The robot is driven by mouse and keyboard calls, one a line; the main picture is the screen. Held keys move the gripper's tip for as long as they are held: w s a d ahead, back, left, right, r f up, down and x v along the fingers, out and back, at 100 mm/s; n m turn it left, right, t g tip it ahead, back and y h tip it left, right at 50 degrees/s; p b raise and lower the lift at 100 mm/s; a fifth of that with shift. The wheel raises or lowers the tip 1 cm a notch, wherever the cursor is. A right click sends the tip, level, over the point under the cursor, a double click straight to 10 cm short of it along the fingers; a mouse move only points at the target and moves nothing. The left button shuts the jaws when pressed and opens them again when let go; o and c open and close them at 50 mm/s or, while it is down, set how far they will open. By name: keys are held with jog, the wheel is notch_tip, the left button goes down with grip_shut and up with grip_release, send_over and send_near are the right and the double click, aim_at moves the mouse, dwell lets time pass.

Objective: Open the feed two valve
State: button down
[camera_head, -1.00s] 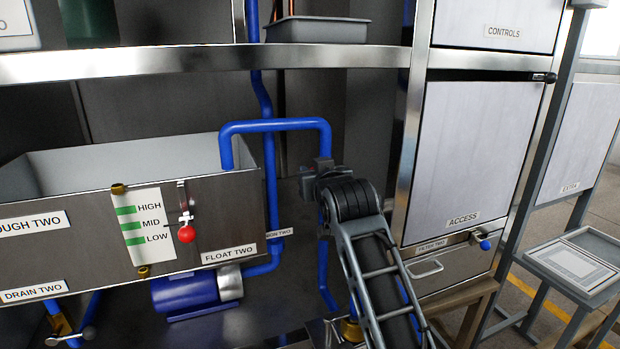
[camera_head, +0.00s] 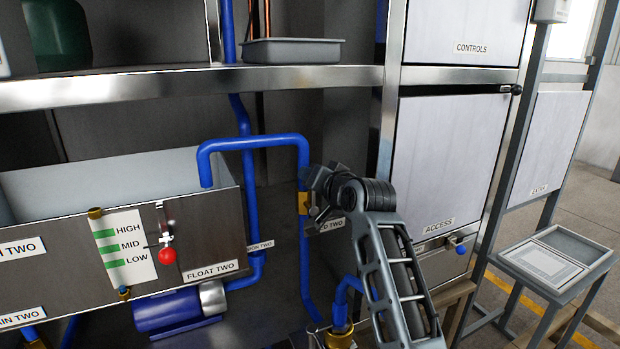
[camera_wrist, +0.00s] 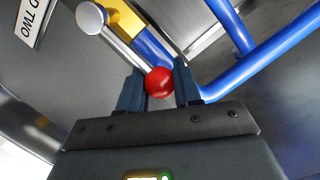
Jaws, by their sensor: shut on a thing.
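The feed two valve has a brass body (camera_head: 303,203) on the blue vertical pipe, beside a partly hidden label (camera_head: 331,226) reading "D TWO". In the wrist view, the brass body (camera_wrist: 127,18) sits behind a silver lever (camera_wrist: 118,43) that ends in a red ball knob (camera_wrist: 160,84). My gripper (camera_wrist: 159,72) has one finger on each side of the red knob and is shut on it. In the head view my gripper (camera_head: 314,208) is at the valve, and my wrist hides part of the lever and the knob.
The trough (camera_head: 60,262) stands at left, with a float switch that has its own red ball (camera_head: 167,256). A steel shelf (camera_head: 180,84) runs above. Blue pipes (camera_head: 250,143) flank the valve. The access panel (camera_head: 440,165) is to the right, and a stand (camera_head: 560,262) is further right.

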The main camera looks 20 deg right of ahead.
jog(key=shift+d, duration=0.2)
jog(key=c, duration=0.8)
grip_release()
jog(key=shift+s, duration=0.1)
jog(key=s+r+b, duration=0.1)
jog(key=s, duration=0.6)
jog(key=shift+s+d+r, duration=0.15)
jog(key=shift+s+r, duration=0.1)
